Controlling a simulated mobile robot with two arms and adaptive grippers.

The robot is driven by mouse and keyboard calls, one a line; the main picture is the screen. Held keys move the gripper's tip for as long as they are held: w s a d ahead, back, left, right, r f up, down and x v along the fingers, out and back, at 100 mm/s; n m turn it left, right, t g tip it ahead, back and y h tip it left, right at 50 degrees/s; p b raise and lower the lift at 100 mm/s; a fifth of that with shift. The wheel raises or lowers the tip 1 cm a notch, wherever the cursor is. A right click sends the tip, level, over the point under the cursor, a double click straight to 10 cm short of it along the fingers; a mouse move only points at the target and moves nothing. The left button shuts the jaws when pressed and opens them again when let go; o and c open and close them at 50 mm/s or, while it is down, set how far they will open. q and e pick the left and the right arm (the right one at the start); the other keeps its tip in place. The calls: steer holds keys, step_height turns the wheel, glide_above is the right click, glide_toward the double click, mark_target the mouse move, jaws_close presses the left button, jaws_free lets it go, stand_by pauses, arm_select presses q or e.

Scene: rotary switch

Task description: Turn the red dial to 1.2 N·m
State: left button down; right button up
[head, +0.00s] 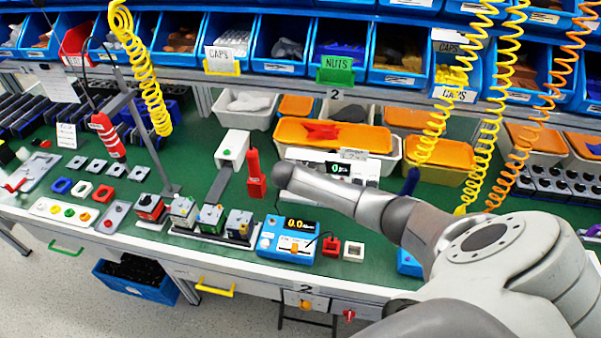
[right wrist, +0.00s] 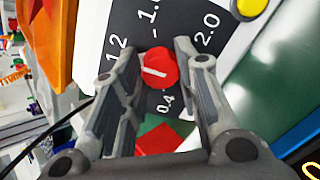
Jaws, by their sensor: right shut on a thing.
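In the right wrist view the red dial (right wrist: 156,66) sits on a dark grey scale plate (right wrist: 128,22) with white numbers. The white mark on the dial runs roughly sideways, its left end tipped slightly up and lying below the "12" label, whose decimal point I cannot make out. "0.4" is below the dial and "2.0" is at upper right. My right gripper (right wrist: 160,64) is shut on the dial, one finger on each side. The left finger covers part of the scale. In the head view my right arm hides the gripper, and I cannot make out the dial there.
A blue device (head: 274,244) with a lit 0.0 display stands near the bench's front edge. A red upright tool (head: 255,176) stands left of my arm's end. Orange-lidded bins (head: 332,135) are behind it, and coiled hoses (head: 143,75) hang above.

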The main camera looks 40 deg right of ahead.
steer(key=shift+f, duration=0.15)
steer(key=o, duration=0.9)
steer(key=shift+o, duration=0.7)
steer(key=v, duration=1.2)
